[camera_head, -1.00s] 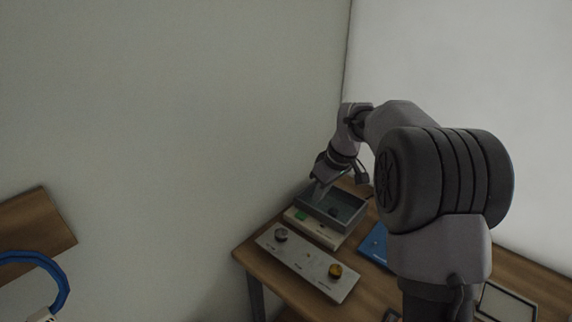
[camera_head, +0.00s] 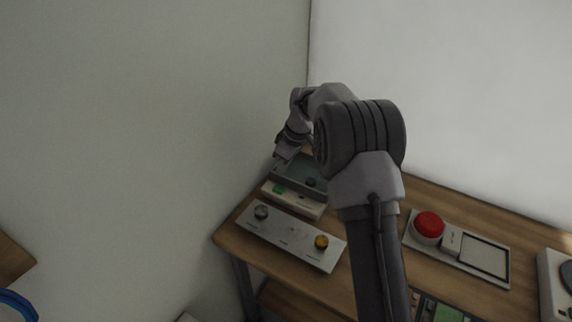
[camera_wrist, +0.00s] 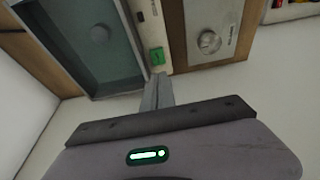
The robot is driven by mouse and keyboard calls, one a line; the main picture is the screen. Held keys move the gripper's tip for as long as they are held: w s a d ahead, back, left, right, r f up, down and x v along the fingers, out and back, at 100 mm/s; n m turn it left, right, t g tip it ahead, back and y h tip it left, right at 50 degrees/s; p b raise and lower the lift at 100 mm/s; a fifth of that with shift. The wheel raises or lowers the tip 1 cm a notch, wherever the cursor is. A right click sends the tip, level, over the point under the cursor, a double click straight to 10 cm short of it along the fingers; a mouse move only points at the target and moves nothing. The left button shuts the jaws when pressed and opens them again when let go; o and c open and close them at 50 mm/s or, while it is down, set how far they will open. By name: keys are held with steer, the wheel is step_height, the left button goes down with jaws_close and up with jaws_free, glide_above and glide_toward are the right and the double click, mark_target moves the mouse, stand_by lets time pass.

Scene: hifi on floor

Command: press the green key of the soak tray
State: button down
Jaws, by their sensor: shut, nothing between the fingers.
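The soak tray (camera_head: 312,170) is a grey-blue basin with a cream front strip, on the wooden table near the wall corner. Its green key (camera_head: 278,189) is at the left end of that strip. In the wrist view the green key (camera_wrist: 157,56) lies just beyond my fingertips, with the tray basin (camera_wrist: 122,85) to the left. My gripper (camera_wrist: 158,78) is shut and empty, close to the key; I cannot tell whether it touches. In the head view my gripper (camera_head: 279,165) shows above the tray's left end, behind the key.
A metal panel (camera_head: 288,240) with a silver knob (camera_head: 261,212) and a yellow knob (camera_head: 321,242) lies in front of the tray. A red button (camera_head: 429,226) sits on a plate farther right. The wall (camera_head: 200,120) stands close on the left.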

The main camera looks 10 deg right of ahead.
mark_target(278, 188)
steer(key=x, duration=0.2)
steer(key=b+x, duration=0.1)
steer(key=x, duration=0.1)
steer(key=b+x, duration=0.1)
steer(key=x, duration=0.1)
steer(key=shift+s+d+f, duration=0.2)
steer(key=shift+d+f, duration=0.05)
steer(key=shift+f, duration=0.45)
steer(key=shift+f, duration=0.1)
